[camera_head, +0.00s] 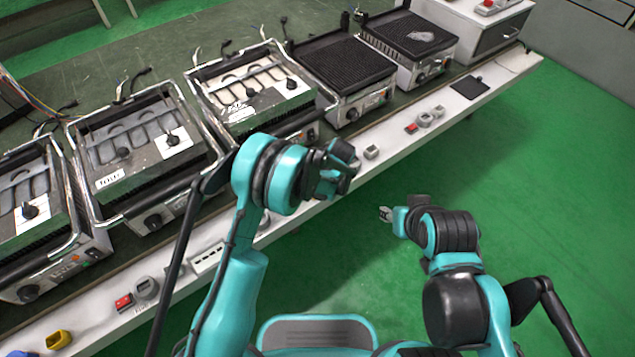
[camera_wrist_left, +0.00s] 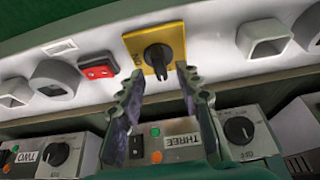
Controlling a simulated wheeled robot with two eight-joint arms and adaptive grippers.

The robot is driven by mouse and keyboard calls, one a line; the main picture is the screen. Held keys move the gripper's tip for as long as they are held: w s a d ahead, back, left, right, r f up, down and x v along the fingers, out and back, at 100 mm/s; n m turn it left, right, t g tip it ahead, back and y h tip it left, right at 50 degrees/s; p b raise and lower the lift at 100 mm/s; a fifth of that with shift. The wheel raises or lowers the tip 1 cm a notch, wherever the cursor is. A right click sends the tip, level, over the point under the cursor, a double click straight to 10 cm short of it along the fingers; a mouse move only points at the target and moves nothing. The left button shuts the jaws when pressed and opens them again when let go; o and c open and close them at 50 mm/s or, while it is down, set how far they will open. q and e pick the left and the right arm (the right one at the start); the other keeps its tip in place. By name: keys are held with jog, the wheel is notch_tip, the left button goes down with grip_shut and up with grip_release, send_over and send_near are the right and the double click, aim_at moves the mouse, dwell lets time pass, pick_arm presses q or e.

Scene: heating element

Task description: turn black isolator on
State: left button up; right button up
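The black isolator is a black rotary knob (camera_wrist_left: 158,60) on a yellow plate (camera_wrist_left: 175,40), fixed to the white panel in the left wrist view. Its handle points roughly down in that picture. My left gripper (camera_wrist_left: 160,74) is open, its two fingers apart on either side of the knob's handle, and I cannot tell whether they touch it. In the head view my left gripper (camera_head: 338,172) is at the bench's front edge, and the isolator there is hidden by my arm. My right gripper (camera_head: 386,213) is over the green floor, away from the bench; its opening is too small to judge.
In the left wrist view a red switch (camera_wrist_left: 98,68) and a grey round socket (camera_wrist_left: 55,78) sit beside the isolator. Several hot-plate units (camera_head: 145,150) line the bench. Another yellow piece (camera_head: 58,340) is at the lower left. The green floor (camera_head: 540,200) at right is clear.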

pick_arm(q)
jog(key=shift+x, duration=1.05)
grip_shut()
